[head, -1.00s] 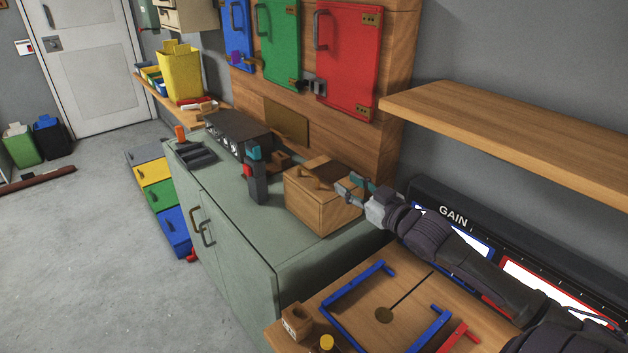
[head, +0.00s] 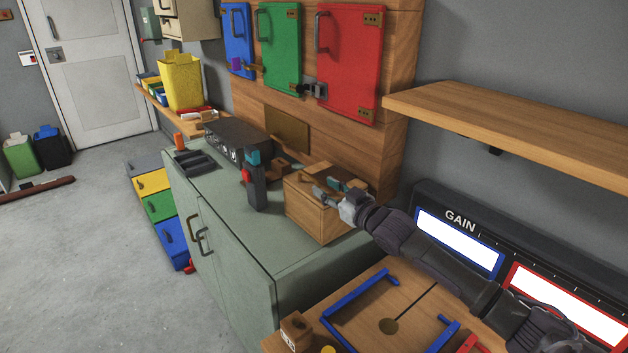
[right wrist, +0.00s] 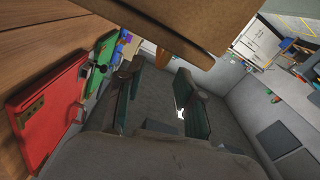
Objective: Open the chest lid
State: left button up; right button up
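The chest is a light wooden box (head: 312,215) on the green cabinet top, in the head view. Its lid (head: 300,182) is partly covered by my right gripper, so I cannot tell whether it is raised. My right gripper (head: 327,187) is over the chest's top at its right side, with its fingers pointing left. The right wrist view shows its two dark green fingers (right wrist: 158,100) apart, with nothing seen between them. A brown wooden panel (right wrist: 190,22) is close to the camera at the top there; I cannot tell what it belongs to. My left gripper is not in view.
A dark upright object (head: 255,182) with teal and red parts stands left of the chest. A black box (head: 237,138) is behind it. The red wall door (head: 350,65) is above, and a wooden shelf (head: 520,125) juts out at right.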

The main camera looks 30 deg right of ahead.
aim_at(314, 180)
jog(key=w, duration=0.5)
jog(key=shift+w+a, duration=0.2)
jog(key=shift+w, duration=0.1)
grip_shut()
